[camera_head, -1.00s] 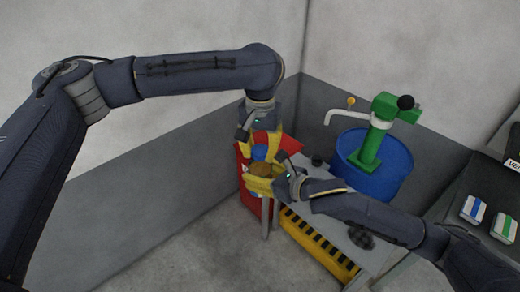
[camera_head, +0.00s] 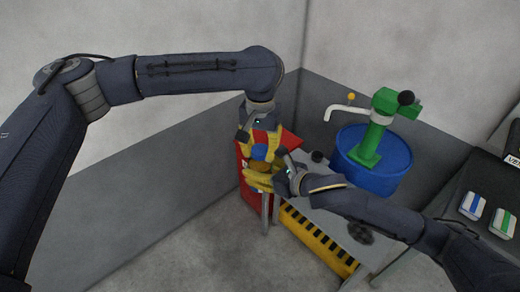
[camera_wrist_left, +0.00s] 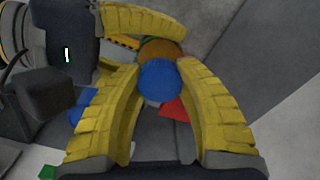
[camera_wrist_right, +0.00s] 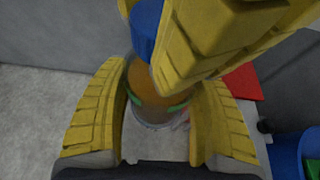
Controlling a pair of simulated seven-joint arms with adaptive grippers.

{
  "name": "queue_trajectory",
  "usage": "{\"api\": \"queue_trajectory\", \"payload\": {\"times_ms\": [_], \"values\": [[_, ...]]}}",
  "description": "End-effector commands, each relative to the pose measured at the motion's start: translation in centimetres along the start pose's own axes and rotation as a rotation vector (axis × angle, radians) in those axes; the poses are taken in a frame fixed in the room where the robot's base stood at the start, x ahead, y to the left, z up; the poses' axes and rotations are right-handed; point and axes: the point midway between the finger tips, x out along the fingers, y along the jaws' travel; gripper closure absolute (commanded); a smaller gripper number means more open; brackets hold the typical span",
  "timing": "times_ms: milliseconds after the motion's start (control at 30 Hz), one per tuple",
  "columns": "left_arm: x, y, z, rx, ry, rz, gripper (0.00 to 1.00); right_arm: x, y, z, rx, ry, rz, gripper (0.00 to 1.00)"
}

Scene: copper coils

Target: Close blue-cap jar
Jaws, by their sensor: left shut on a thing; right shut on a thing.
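The blue cap (camera_head: 259,152) is between the fingers of my left gripper (camera_wrist_left: 160,82), which is shut on it. The jar (camera_wrist_right: 153,85) has an orange-brown filling and a green band. My right gripper (camera_wrist_right: 155,105) is shut around its sides, below the left gripper in the head view. The cap is just above the jar's top in the head view, and also shows at the top of the right wrist view (camera_wrist_right: 146,28). In that view a left finger hides part of it. I cannot tell whether cap and jar touch.
A red object (camera_head: 290,142) is behind the grippers. A grey bench (camera_head: 325,222) with a black-and-yellow striped edge is beside them. A blue drum (camera_head: 390,178) with a green pump (camera_head: 372,145) stands further right. Blue-striped (camera_head: 473,205) and green-striped (camera_head: 503,222) blocks lie at far right.

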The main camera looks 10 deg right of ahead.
Motion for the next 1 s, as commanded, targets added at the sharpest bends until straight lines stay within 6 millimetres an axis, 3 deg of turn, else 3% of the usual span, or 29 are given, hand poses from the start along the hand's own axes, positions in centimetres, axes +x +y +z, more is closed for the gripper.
{"api": "queue_trajectory", "payload": {"times_ms": [633,667,733,1000], "values": [[1.08,0.0,-0.01,0.001,-0.001,0.0,0.76,-0.01,0.0,0.08,0.0,-0.002,0.0,0.86],[1.05,0.0,-0.02,0.001,-0.001,0.0,0.76,-0.01,0.0,0.08,0.0,-0.002,0.0,1.0],[1.04,0.0,-0.02,0.016,-0.001,0.0,0.76,-0.01,0.0,0.08,0.0,-0.002,0.0,1.0],[1.08,-0.04,-0.02,0.351,0.0,0.0,0.76,-0.01,-0.01,0.07,0.0,-0.001,0.0,1.0]]}}
